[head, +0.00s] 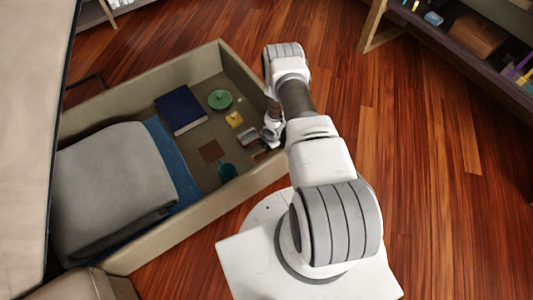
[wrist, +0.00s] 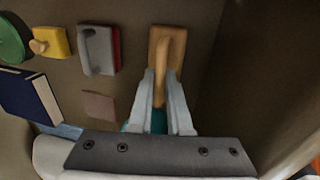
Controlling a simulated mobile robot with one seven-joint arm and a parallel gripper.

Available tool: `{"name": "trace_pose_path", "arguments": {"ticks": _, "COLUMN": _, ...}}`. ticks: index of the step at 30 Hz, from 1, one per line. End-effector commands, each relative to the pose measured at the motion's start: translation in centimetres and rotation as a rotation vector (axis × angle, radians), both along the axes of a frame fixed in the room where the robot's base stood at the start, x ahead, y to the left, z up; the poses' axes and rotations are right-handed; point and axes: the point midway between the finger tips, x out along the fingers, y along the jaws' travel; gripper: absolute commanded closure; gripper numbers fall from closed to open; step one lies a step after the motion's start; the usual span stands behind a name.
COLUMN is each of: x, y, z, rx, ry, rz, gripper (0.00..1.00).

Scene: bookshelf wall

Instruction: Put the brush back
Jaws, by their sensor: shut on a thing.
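The brush (wrist: 166,48) appears in the wrist view as a brown block with a tan handle. My gripper (wrist: 163,85) has its two pale fingers on either side of the handle and is shut on it. The block lies beyond the fingertips, over or against the drawer floor; I cannot tell whether it touches. In the head view my gripper (head: 270,140) is low inside the big beige drawer (head: 150,238), by its right wall. There the brush is mostly hidden by my arm.
The drawer also holds a dark blue book (head: 181,109), a green round lidded thing (head: 220,99), a yellow piece (head: 234,119), a grey-and-red piece (head: 248,137), a flat brown square (head: 211,151), a teal cup (head: 227,171) and a grey cushion (head: 110,180).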

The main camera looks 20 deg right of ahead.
Motion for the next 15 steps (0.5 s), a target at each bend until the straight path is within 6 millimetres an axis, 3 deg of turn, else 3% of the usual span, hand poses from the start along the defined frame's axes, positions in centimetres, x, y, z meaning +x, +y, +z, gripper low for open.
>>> {"name": "trace_pose_path", "arguments": {"ticks": 6, "x": -0.1, "y": 0.0, "z": -3.3, "rx": 0.001, "ry": 0.001, "rz": -0.003, "gripper": 1.0}}
{"name": "trace_pose_path", "arguments": {"ticks": 15, "x": -0.1, "y": 0.0, "z": -3.4, "rx": 0.0, "ry": 0.001, "rz": -0.002, "gripper": 1.0}}
